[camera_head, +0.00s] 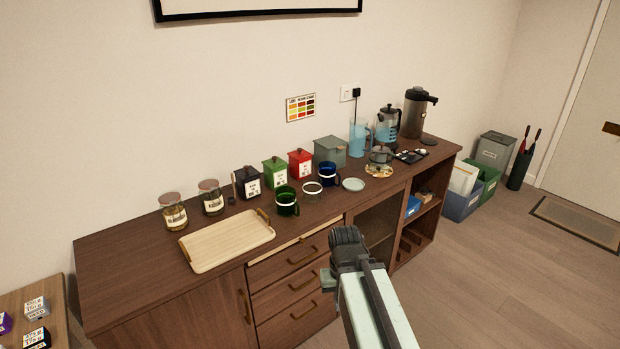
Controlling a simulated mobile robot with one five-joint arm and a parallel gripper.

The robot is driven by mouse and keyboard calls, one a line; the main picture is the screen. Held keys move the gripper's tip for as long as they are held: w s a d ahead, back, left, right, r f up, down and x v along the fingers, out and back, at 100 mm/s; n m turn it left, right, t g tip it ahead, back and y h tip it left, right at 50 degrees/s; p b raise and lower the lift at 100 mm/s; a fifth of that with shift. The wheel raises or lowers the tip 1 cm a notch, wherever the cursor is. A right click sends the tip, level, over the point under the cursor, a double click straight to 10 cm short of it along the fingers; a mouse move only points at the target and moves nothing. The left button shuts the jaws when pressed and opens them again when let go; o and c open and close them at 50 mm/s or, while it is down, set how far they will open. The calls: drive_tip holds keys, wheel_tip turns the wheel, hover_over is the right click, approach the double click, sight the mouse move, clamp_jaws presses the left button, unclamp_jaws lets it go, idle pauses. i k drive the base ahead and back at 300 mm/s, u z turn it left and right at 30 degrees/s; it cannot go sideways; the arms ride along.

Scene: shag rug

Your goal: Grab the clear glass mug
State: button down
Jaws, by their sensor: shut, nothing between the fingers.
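The clear glass mug (313,192) stands upright on the wooden sideboard (130,262), near its front edge. It has a pale band and sits between a green mug (287,203) on its left and a blue mug (328,172) behind it to the right. My gripper (344,236) is shut and empty in front of the sideboard, below and to the right of the clear mug in the picture. The fingertips are dark and hard to make out.
A wooden tray (228,243) lies left of the mugs, and a pale saucer (353,184) lies to their right. Jars, canisters (275,172) and a grey box (330,151) stand behind. A drawer below the mugs looks slightly open.

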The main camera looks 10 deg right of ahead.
sight(316, 193)
drive_tip(key=u, duration=0.25)
drive_tip(key=i, duration=0.3)
drive_tip(key=u, duration=4.2)
drive_tip(key=k, duration=2.9)
drive_tip(key=u, duration=0.1)
drive_tip(key=i, duration=0.45)
